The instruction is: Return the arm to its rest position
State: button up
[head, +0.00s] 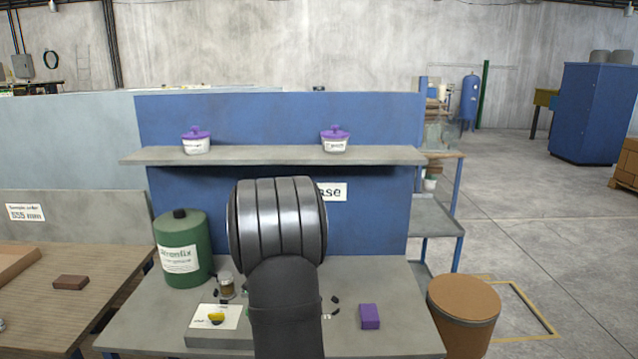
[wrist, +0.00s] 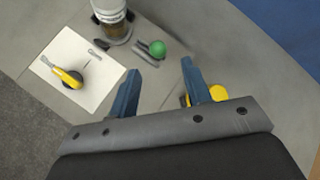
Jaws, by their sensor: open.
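My gripper (wrist: 160,68) shows in the wrist view with its two blue fingers apart and nothing between them. It is above the grey worktable (head: 400,335). In the head view my own arm stands in the middle and hides the gripper and part of the table. A yellow-handled tool (wrist: 68,77) lies on a white sheet (wrist: 97,73), left of the fingers. The sheet also shows in the head view (head: 203,325), on a grey block. A green-knobbed tool (wrist: 156,48) lies beyond the fingertips. A yellow object (wrist: 217,93) is partly hidden behind the right finger.
A jar with brown contents (head: 227,287) and a green canister (head: 182,245) stand on the table's left. A purple block (head: 369,316) lies at the right. A shelf (head: 270,155) with two purple-lidded tubs crosses behind my arm. A brown drum (head: 463,305) stands off the right edge.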

jog(key=shift+x, duration=3.35)
jog(key=v, duration=1.7)
jog(key=x, duration=1.7)
jog(key=shift+f, duration=0.15)
jog(key=a, duration=0.2)
jog(key=shift+a, duration=0.3)
jog(key=v, duration=1.6)
jog(key=shift+s+r, duration=0.2)
jog(key=shift+r, duration=0.15)
